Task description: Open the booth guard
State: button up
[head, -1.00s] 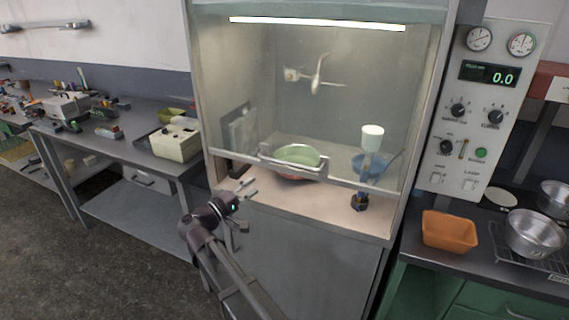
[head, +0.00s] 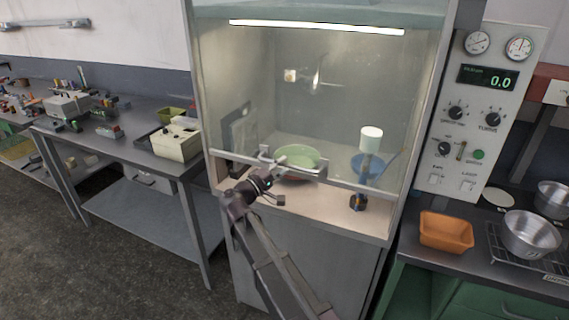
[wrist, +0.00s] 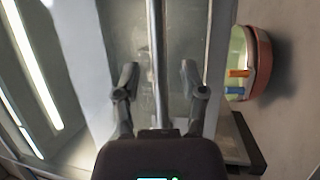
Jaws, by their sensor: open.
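The booth guard is a clear pane with a metal lower rail (head: 350,187); it is down across the upper front of the booth, with a gap below it. Its bar handle (head: 300,172) sticks out along the lower edge. My gripper (head: 262,176) is at the left part of this handle. In the wrist view my gripper (wrist: 158,80) is open, and the handle bar (wrist: 157,50) runs between its two fingers. I see no clear contact between fingers and bar.
Behind the guard are a green round dish (head: 298,155), a blue bowl (head: 372,166) and a white-topped object (head: 371,139). A control panel (head: 470,110) is on the right. An orange tub (head: 446,231) and pots stand on the right counter. A bench (head: 110,135) is on the left.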

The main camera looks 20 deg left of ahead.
jog(key=shift+w+d+r, duration=0.1)
jog(key=shift+w+d, duration=0.15)
jog(key=shift+w, duration=0.25)
jog(key=shift+c, duration=0.2)
